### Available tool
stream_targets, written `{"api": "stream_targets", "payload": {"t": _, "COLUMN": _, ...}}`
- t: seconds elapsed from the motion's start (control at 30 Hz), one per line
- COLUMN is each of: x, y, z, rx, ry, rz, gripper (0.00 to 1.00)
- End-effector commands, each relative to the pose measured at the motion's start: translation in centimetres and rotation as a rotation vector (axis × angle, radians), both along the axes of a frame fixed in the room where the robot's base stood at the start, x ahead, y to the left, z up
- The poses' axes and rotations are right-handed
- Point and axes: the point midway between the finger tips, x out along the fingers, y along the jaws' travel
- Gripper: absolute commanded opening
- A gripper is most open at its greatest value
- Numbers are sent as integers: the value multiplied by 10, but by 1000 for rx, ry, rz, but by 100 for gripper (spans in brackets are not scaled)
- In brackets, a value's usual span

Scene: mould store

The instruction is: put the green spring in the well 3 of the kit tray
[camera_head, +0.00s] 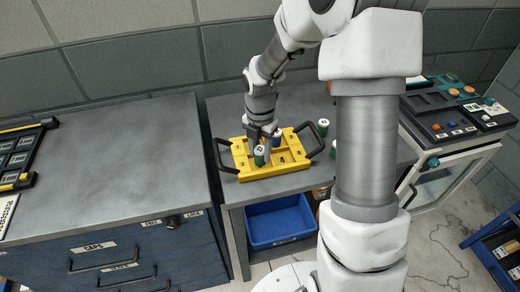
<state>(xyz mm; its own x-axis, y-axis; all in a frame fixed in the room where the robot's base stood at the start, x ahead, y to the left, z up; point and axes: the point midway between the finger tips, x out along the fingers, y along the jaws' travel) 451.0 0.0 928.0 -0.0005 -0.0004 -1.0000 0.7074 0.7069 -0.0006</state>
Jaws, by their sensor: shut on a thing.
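The yellow kit tray (262,174) lies on the grey bench, with dark loop handles at its left and right ends. It has numbered wells; a 4 shows at its front right. My gripper (263,143) points down over the tray's middle. It is shut on a small green cylinder with a pale marked top, which I take as the green spring (259,158). The piece is low at the tray; I cannot tell whether it touches the well floor or which well it is over. A second green piece with a pale top (277,138) shows just right of my fingers.
Another green piece with a pale top (323,128) stands on the bench behind the tray's right handle. A control panel (455,105) is at the right. A blue bin (278,222) sits below the bench. The cabinet top (120,150) at the left is mostly clear.

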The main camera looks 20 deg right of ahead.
Motion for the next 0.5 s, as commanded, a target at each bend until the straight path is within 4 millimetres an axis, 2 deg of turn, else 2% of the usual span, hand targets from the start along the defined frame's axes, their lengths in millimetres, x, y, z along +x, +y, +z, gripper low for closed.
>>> {"api": "stream_targets", "payload": {"t": 0.17, "x": 0, "y": 0, "z": 0, "rx": 0, "ry": 0, "rz": 0, "gripper": 0}}
{"api": "stream_targets", "payload": {"t": 0.2, "x": 0, "y": 0, "z": 0, "rx": 0, "ry": 0, "rz": 0, "gripper": 47}}
{"api": "stream_targets", "payload": {"t": 0.37, "x": 0, "y": 0, "z": 0, "rx": 0, "ry": 0, "rz": 0, "gripper": 76}}
{"api": "stream_targets", "payload": {"t": 0.5, "x": 0, "y": 0, "z": 0, "rx": 0, "ry": 0, "rz": 0, "gripper": 77}}
